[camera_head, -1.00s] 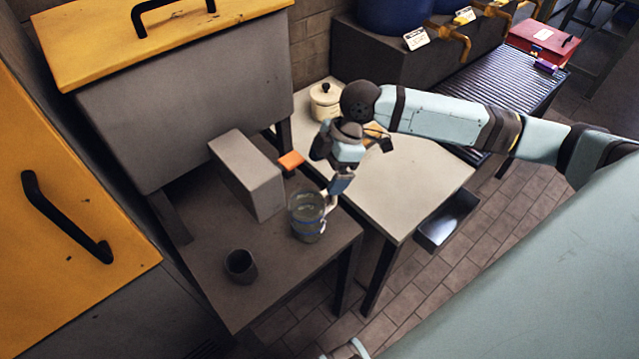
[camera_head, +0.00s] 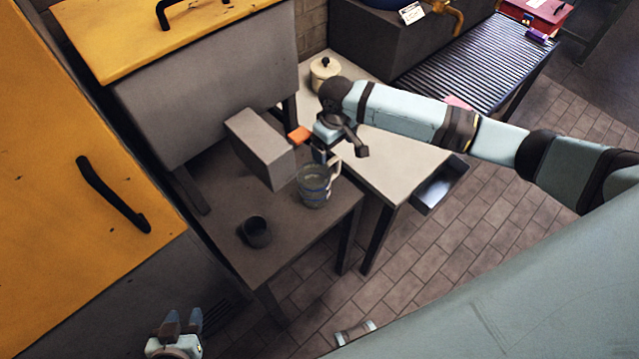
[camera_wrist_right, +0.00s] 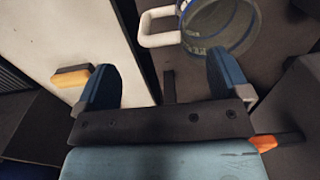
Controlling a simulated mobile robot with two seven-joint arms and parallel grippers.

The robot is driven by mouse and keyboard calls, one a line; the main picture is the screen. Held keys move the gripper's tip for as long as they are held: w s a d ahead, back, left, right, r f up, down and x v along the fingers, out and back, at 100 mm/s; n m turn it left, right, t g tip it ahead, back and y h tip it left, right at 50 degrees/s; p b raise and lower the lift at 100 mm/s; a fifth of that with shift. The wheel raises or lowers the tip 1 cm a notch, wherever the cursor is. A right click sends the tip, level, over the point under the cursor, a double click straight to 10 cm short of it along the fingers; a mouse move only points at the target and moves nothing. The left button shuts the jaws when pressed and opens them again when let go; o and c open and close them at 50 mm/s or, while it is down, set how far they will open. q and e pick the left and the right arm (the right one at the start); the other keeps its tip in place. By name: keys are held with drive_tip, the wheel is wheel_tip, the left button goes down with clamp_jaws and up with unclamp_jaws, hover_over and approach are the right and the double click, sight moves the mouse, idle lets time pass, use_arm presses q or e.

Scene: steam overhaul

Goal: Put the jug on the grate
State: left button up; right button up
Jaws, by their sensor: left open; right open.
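The jug (camera_head: 313,190) is clear with blue bands and a pale handle (camera_head: 334,166). It stands upright on the dark low table. My right gripper (camera_head: 327,153) is just above and behind the jug, near its handle. In the right wrist view the open fingers of the right gripper (camera_wrist_right: 163,68) point toward the jug (camera_wrist_right: 225,25); its handle (camera_wrist_right: 160,38) shows ahead between them, not gripped. The grate, which appears to be the dark slatted surface (camera_head: 470,68), is at the upper right. My left gripper (camera_head: 182,322) is open and empty at the lower left.
A dark cup (camera_head: 257,232) and a grey box (camera_head: 259,146) stand near the jug. A small orange item (camera_head: 300,134) is beside the right gripper. A lidded cream pot (camera_head: 323,72) stands on the pale table (camera_head: 400,155). A pink item (camera_head: 458,103) lies by the grate's near edge.

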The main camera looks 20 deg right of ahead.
sight(333, 160)
wheel_tip(333, 160, down, 9)
drive_tip(key=shift+r, duration=0.2)
drive_tip(key=c, duration=1.3)
drive_tip(key=shift+r, duration=0.1)
